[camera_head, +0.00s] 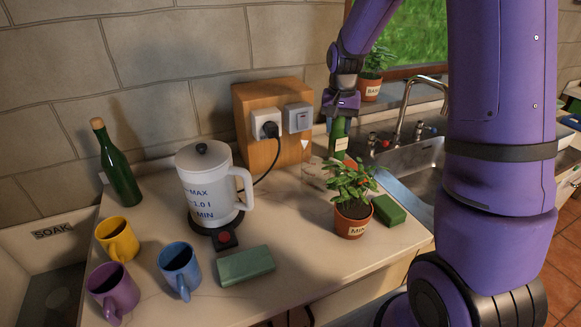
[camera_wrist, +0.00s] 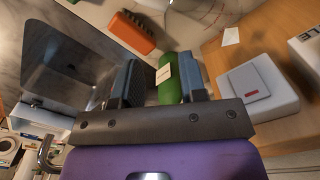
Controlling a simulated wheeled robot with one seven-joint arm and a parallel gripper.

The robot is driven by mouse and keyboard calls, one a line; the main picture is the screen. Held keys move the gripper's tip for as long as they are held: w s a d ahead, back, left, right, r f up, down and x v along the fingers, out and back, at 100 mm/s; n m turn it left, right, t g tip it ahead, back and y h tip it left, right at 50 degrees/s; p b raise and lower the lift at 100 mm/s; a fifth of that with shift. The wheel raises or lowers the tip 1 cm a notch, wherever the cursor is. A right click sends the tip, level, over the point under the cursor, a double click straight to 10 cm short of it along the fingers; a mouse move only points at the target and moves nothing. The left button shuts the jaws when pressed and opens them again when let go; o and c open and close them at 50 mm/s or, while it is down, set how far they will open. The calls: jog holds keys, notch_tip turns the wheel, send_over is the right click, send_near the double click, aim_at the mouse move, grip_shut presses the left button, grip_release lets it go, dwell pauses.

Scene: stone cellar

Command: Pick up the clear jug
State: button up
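A clear, see-through vessel (camera_head: 316,173), which looks like the clear jug, stands on the counter behind the mint plant, faint and partly hidden. A curved see-through outline shows at the top of the wrist view, but I cannot tell if it is the jug. My gripper (camera_head: 341,104) is above and behind that spot, pointing down over a green bottle with a pale label (camera_head: 339,138). In the wrist view, the fingers of my gripper (camera_wrist: 160,82) are apart, with the green bottle (camera_wrist: 166,90) between or beyond them and a gap on its left.
The mint plant pot (camera_head: 353,219) and a green sponge (camera_head: 388,210) stand in front. A wooden socket box (camera_head: 247,94) is left of my gripper. The sink (camera_head: 412,172) is right. A white kettle (camera_head: 208,186) and several mugs stand left. An orange-red brush (camera_wrist: 131,34) lies nearby.

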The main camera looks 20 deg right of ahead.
aim_at(332, 149)
jog(key=f, duration=0.4)
jog(key=shift+w+a+f, duration=0.2)
jog(key=shift+f, duration=0.05)
jog(key=shift+w+a+f, duration=0.1)
jog(key=shift+f, duration=3.15)
grip_shut()
